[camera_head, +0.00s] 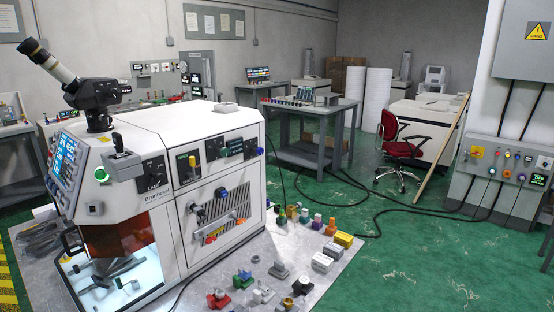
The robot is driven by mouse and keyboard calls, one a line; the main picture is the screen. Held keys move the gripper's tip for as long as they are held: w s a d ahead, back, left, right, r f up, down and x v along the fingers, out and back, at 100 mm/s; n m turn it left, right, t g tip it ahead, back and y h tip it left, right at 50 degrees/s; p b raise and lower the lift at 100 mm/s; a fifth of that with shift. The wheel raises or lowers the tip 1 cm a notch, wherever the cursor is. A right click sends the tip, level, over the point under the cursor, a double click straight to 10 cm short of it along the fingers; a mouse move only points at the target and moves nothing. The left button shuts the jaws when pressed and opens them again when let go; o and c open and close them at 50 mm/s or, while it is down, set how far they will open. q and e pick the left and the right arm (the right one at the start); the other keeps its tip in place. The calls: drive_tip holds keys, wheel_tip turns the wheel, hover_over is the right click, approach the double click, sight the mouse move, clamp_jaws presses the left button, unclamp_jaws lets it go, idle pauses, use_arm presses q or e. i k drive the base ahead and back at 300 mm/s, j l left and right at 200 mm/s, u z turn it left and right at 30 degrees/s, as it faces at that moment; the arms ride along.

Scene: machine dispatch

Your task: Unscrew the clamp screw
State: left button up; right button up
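The white machine (200,160) stands at the left, with a microscope-like eyepiece (85,82) on top. At its lower front is a lit bay (130,285) under an orange window (118,236). Dark metal clamp-like parts (118,268) sit in the bay. They are small, and I cannot tell which of them is the clamp screw. Several knobs and handles are on the machine's side panel (215,215). Neither of my grippers shows in this view.
Several small coloured fixtures (245,280) and blocks (343,239) lie on the grey floor plate (215,280) beside the machine. Black cables cross the green floor (420,255). A red chair (403,142), a grey table (305,152) and an electrical panel (500,165) stand beyond.

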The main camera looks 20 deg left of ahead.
sight(106, 119)
drive_tip(key=i+l+u, duration=0.1)
drive_tip(key=u, duration=0.35)
drive_tip(key=i+l+u, duration=0.25)
drive_tip(key=u, duration=0.15)
drive_tip(key=i+l+u, duration=0.2)
drive_tip(key=u, duration=0.25)
drive_tip(key=i+l+u, duration=0.1)
drive_tip(key=l+u, duration=0.3)
drive_tip(key=i+l+u, duration=0.1)
drive_tip(key=l+u, duration=0.2)
drive_tip(key=u, duration=0.15)
